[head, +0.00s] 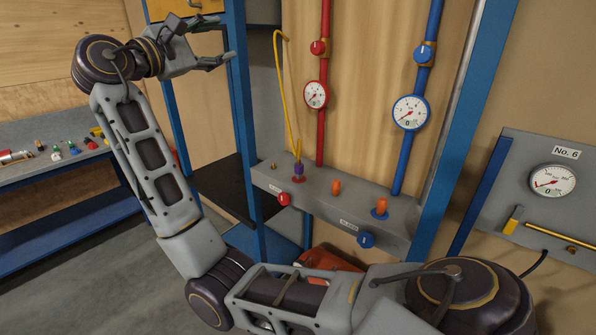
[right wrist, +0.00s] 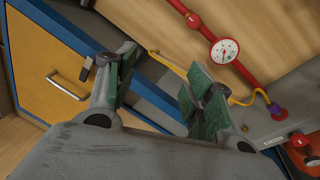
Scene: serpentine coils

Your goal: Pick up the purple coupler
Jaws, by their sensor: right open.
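The purple coupler (head: 298,169) stands upright on a red fitting on the grey ledge, with a yellow hose (head: 287,95) running up from it. The coupler also shows in the right wrist view (right wrist: 278,111), at the right edge of the picture, beyond the fingers. My right gripper (head: 217,43) is open and empty, up and to the left of the coupler in the head view, near a blue post. Its green-padded fingers (right wrist: 165,78) show apart in the right wrist view, with nothing between them. My left gripper is not in view.
Red pipe (head: 323,50) and blue pipe (head: 428,50) with gauges rise behind the grey ledge (head: 345,197). Orange plugs (head: 336,187) stand right of the coupler. Blue posts (head: 243,90) frame the station. A workbench (head: 50,165) with small parts is at left.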

